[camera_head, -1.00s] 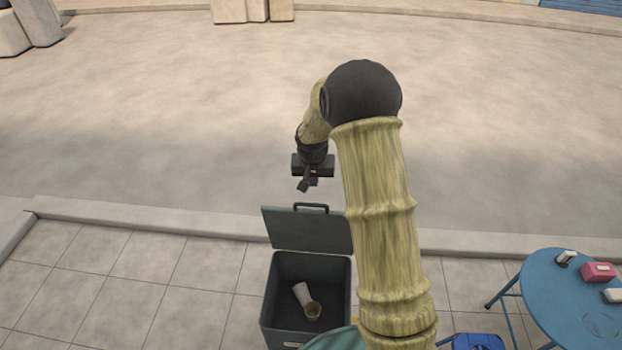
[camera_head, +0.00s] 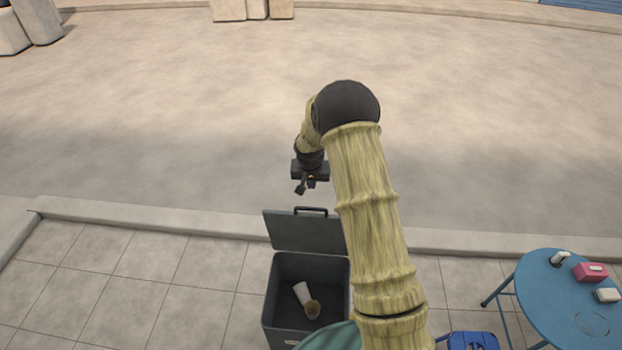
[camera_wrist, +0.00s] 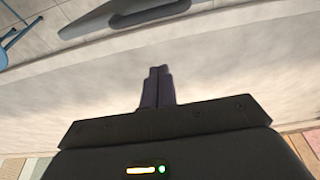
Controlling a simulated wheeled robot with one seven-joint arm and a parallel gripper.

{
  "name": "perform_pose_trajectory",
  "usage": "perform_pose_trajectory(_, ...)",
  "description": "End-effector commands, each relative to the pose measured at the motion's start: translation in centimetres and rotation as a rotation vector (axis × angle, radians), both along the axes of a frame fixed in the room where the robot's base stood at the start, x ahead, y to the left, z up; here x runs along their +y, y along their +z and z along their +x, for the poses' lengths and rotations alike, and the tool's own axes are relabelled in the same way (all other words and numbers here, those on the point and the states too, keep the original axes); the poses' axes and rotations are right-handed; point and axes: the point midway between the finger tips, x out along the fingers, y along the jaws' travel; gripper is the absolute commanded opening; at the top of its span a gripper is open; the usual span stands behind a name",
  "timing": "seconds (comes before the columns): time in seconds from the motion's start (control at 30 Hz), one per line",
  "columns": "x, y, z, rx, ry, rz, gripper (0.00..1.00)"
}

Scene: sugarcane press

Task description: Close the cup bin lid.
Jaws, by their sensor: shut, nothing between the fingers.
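The cup bin (camera_head: 285,318) is a dark grey box on the tiled pavement, with a cup (camera_head: 303,294) and another cup-like piece lying inside. Its lid (camera_head: 300,231) stands open and upright at the bin's far edge, with a dark handle (camera_head: 311,209) on top. My gripper (camera_head: 305,187) is shut and empty, a little above and beyond the lid handle in the head view, apart from it. In the wrist view my shut fingers (camera_wrist: 157,87) point toward the pale ground, and the grey lid (camera_wrist: 140,17) shows at the top. My arm hides the lid's right edge.
A round blue table (camera_head: 545,300) with small items, including a pink box (camera_head: 590,272), stands at the right. A blue stool (camera_head: 473,341) is at the bottom. A curb (camera_head: 150,221) runs behind the bin. Tiles left of the bin are clear.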

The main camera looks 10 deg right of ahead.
Motion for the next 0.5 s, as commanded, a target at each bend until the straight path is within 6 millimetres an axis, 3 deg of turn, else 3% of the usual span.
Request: perform_pose_trajectory(0.5,-0.6,-5.9,1.6,0.002,0.0,0.0,0.0)
